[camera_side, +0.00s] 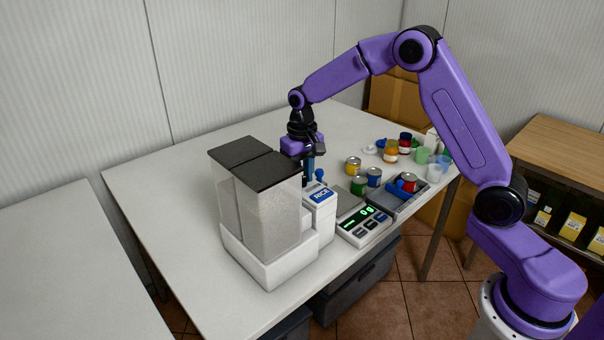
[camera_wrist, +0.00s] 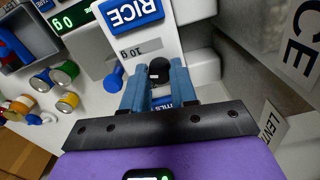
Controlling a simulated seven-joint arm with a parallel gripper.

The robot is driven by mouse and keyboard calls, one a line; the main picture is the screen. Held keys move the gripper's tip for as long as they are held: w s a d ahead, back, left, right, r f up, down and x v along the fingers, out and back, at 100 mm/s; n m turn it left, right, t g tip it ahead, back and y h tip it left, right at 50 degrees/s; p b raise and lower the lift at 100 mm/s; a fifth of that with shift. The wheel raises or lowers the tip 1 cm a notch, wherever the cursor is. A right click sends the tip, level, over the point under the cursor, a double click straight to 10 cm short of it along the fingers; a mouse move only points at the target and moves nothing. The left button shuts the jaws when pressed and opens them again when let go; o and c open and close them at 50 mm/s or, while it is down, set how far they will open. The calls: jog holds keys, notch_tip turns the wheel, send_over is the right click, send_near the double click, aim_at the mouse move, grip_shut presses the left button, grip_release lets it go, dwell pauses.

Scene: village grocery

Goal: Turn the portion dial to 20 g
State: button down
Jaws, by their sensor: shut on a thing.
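The rice dispenser (camera_side: 319,212) is a white housing with a blue RICE label, which also shows in the wrist view (camera_wrist: 135,12). A small panel on it reads 10 g (camera_wrist: 139,50). My gripper (camera_side: 308,178) points down behind the RICE housing. In the wrist view its two blue fingers (camera_wrist: 160,92) are shut on a dark round knob, which looks like the portion dial (camera_wrist: 159,69). The fingers hide part of the knob, and no pointer on it can be made out. A blue lever knob (camera_wrist: 114,79) sticks out beside the fingers.
Clear bins with dark lids (camera_side: 240,150) stand left of the gripper. A grey tray (camera_side: 398,207), several cans and cups stand to the right. The left table part is clear.

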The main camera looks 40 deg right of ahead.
jog(key=n, duration=0.6)
jog(key=shift+n, duration=0.3)
jog(key=n, duration=0.4)
jog(key=shift+n, duration=0.4)
jog(key=c, duration=0.9)
grip_release()
notch_tip(320, 180, up, 18)
jog(key=shift+f, duration=0.25)
